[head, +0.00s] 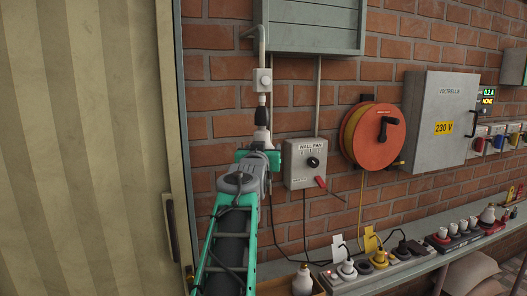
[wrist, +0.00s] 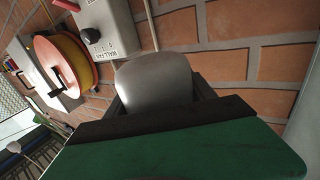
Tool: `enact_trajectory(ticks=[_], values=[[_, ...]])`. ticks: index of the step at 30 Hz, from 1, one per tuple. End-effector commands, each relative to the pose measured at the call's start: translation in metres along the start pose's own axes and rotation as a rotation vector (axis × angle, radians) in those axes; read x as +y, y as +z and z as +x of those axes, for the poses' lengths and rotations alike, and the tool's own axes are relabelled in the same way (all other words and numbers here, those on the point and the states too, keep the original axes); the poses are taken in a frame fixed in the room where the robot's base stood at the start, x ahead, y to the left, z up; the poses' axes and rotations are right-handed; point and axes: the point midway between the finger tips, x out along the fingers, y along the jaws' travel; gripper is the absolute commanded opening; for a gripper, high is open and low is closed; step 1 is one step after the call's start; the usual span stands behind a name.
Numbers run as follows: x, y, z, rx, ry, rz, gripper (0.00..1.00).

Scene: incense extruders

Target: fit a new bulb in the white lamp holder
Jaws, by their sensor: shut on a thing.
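My gripper (head: 262,151) is raised in front of the brick wall, at the end of my green arm. It is shut on a white, rounded bulb (wrist: 155,78), which fills the middle of the wrist view between the dark jaws. In the head view the pale bulb (head: 262,136) shows just above the jaws. Directly above it hangs a fitting with a white box (head: 262,80) on a bent pipe and a dark lower part (head: 262,116). The bulb lines up under this fitting. Whether it touches or sits in it, I cannot tell.
A wall fan switch box (head: 302,163) is close right of my gripper, with an orange cable reel (head: 372,136) and grey 230 V cabinet (head: 440,120) beyond. Another white bulb (head: 302,281) stands low, near the shelf's power strip (head: 385,266). A striped panel (head: 85,150) fills the left.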

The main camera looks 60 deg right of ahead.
Motion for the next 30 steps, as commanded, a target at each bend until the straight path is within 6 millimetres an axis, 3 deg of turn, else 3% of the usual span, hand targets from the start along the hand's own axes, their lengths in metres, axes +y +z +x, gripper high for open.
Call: enact_trajectory(ticks=[27, 28, 30], values=[[-0.0047, -0.0001, -0.0004, 0.001, -0.157, 0.0, 0.21], [-0.0053, -0.0006, -0.0005, 0.001, -0.158, 0.0, 0.65], [-0.0055, -0.0007, -0.0005, 0.001, -0.158, 0.0, 0.71]])
